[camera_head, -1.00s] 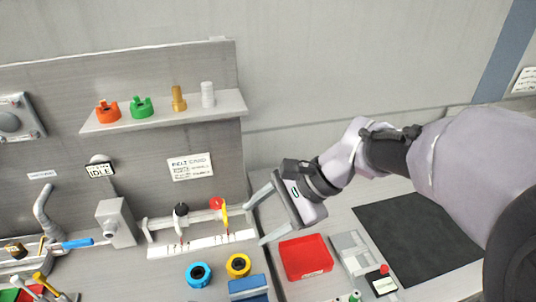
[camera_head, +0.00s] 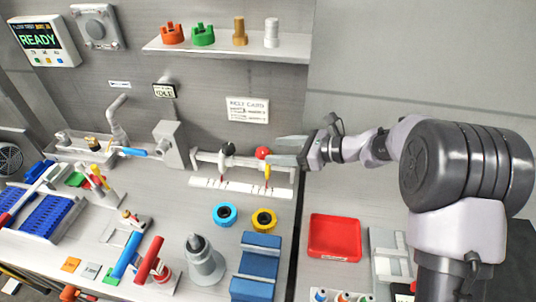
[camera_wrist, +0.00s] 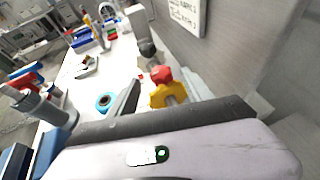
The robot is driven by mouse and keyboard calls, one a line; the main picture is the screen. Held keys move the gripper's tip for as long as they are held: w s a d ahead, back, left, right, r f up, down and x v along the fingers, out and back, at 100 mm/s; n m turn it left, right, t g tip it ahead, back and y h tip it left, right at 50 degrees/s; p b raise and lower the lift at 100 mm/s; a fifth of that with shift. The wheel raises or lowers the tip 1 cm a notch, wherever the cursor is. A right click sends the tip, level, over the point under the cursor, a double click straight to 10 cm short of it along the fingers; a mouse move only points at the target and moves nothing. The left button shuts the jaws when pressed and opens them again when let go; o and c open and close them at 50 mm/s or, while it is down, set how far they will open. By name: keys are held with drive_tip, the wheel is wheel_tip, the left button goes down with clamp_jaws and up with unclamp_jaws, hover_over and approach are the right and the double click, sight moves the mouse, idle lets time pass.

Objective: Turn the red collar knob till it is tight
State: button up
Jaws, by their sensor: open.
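The red collar knob (camera_head: 263,152) sits at the right end of a horizontal rail at the back panel. A yellow part (camera_head: 267,172) hangs just below it. In the wrist view the red knob (camera_wrist: 161,74) shows beyond a larger yellow part (camera_wrist: 168,95) on the same shaft. My gripper (camera_head: 276,149) is open and points left, its fingertips close to the knob's right side. I cannot tell whether they touch it. No object shows between the fingers. One dark finger (camera_wrist: 125,103) shows left of the yellow part in the wrist view.
A white marked strip (camera_head: 240,188) lies below the rail. Blue (camera_head: 224,214) and yellow (camera_head: 264,219) rings, a blue block (camera_head: 257,262) and a red tray (camera_head: 335,237) stand in front. A shelf (camera_head: 290,47) with coloured collars is above. A display (camera_head: 40,40) reads READY.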

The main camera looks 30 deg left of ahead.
sight(264, 150)
drive_tip(key=x, duration=0.4)
drive_tip(key=shift+a+b, duration=0.1)
drive_tip(key=shift+b, duration=0.3)
drive_tip(key=shift+c, duration=0.2)
clamp_jaws()
drive_tip(key=shift+w+r+n+g+p, duration=0.15)
drive_tip(key=shift+r+n+g+p, duration=0.1)
drive_tip(key=shift+n+g+p, duration=0.45)
drive_tip(key=shift+w+n+g+p, duration=0.1)
drive_tip(key=shift+n+g+p, duration=0.3)
drive_tip(key=shift+g+p, duration=0.25)
drive_tip(key=shift+w+f+n+g+h+p, duration=0.1)
drive_tip(key=shift+f+n+g+h+p, duration=0.1)
drive_tip(key=shift+n+g+h, duration=0.35)
drive_tip(key=shift+f+n+g+h+p, duration=0.15)
drive_tip(key=shift+n+g+h, duration=0.1)
drive_tip(key=shift+n+g, duration=0.5)
drive_tip(key=shift+r, duration=0.1)
drive_tip(key=shift+o, duration=0.2)
unclamp_jaws()
